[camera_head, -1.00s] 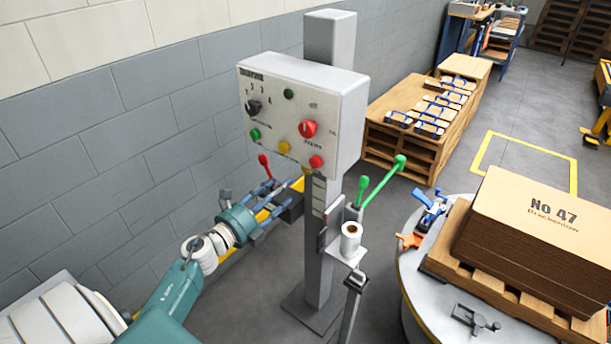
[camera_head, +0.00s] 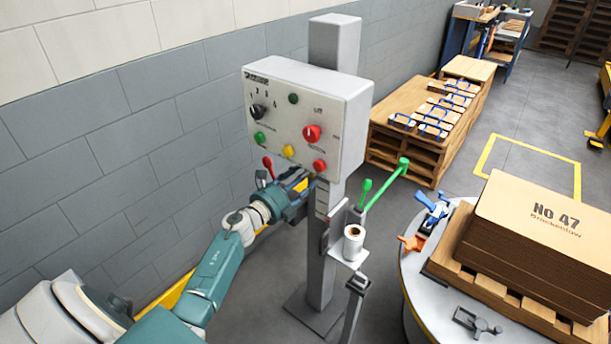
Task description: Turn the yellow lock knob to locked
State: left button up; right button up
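A small round yellow knob (camera_head: 289,151) sits on the lower front of the grey control box (camera_head: 348,112), between a green button (camera_head: 260,138) and a red button (camera_head: 319,166). Its turned position is too small to read. My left gripper (camera_head: 303,186) is just below the box, under the yellow knob and apart from it, in front of the post. Its fingers overlap with dark parts near the post, so I cannot tell whether they are open or shut. My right gripper is out of view.
The box also has a black selector (camera_head: 258,111) and a red knob (camera_head: 312,133). Stacked cardboard (camera_head: 535,220) stands farther right.

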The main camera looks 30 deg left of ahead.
pick_arm(q)
jog(key=c, duration=1.2)
jog(key=shift+o, duration=0.2)
jog(key=shift+n, duration=0.3)
jog(key=shift+n+p, duration=2.25)
jog(key=shift+n, duration=6.35)
jog(key=o, duration=1.2)
jog(key=shift+c, duration=0.2)
